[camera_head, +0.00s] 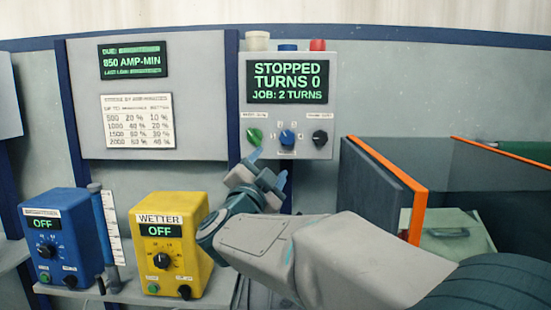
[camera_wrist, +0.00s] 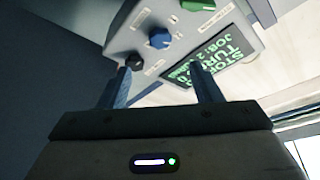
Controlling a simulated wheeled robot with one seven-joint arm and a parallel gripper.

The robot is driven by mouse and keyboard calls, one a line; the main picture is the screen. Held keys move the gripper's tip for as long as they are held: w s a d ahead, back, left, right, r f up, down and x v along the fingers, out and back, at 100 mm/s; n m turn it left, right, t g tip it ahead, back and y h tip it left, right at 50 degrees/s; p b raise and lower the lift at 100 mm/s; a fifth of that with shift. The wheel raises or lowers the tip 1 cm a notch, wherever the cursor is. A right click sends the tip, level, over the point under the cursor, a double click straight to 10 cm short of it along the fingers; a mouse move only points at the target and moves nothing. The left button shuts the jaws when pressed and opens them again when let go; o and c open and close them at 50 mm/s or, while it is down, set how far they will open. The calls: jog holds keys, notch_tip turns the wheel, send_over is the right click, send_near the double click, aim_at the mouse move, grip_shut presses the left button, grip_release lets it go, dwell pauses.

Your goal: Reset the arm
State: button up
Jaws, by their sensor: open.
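My gripper (camera_head: 268,168) is raised in front of the lower part of a grey control box (camera_head: 318,146) on the back panel. Its two fingers are apart, with nothing between them. The box's screen (camera_head: 290,82) reads "STOPPED, TURNS 0, JOB: 2 TURNS". Below the screen are a green button (camera_head: 254,136), a blue knob (camera_head: 287,138) and a black knob (camera_head: 320,138). In the wrist view the open fingers (camera_wrist: 160,85) point towards the box, with the black knob (camera_wrist: 135,61) near the left fingertip. Whether a finger touches the box cannot be told.
A yellow "WETTER" unit (camera_head: 195,222) and a blue unit (camera_head: 85,238), both reading OFF, stand on a shelf at left, with a clear tube (camera_head: 112,228) between them. An orange-edged tank (camera_head: 385,190) stands at right behind my arm. A screen and chart hang upper left.

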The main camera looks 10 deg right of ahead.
jog(key=shift+s+a+f, duration=0.2)
jog(key=shift+s+a, duration=0.1)
jog(key=shift+s, duration=0.25)
jog(key=s+a+f+n+g+y+p, duration=0.3)
jog(key=s+f+n+g+y+p, duration=0.4)
jog(key=n+y, duration=0.55)
jog(key=s+d+f+n+g+h+p, duration=0.1)
jog(key=s+d+f+g+p, duration=0.2)
jog(key=s, duration=0.6)
jog(key=s+d+f+n+g+h+p, duration=0.1)
jog(key=s+d+f+g+p, duration=0.3)
jog(key=s, duration=0.6)
notch_tip(320, 180, down, 2)
jog(key=d+g+h, duration=0.1)
jog(key=d+g, duration=0.1)
jog(key=shift+d, duration=0.4)
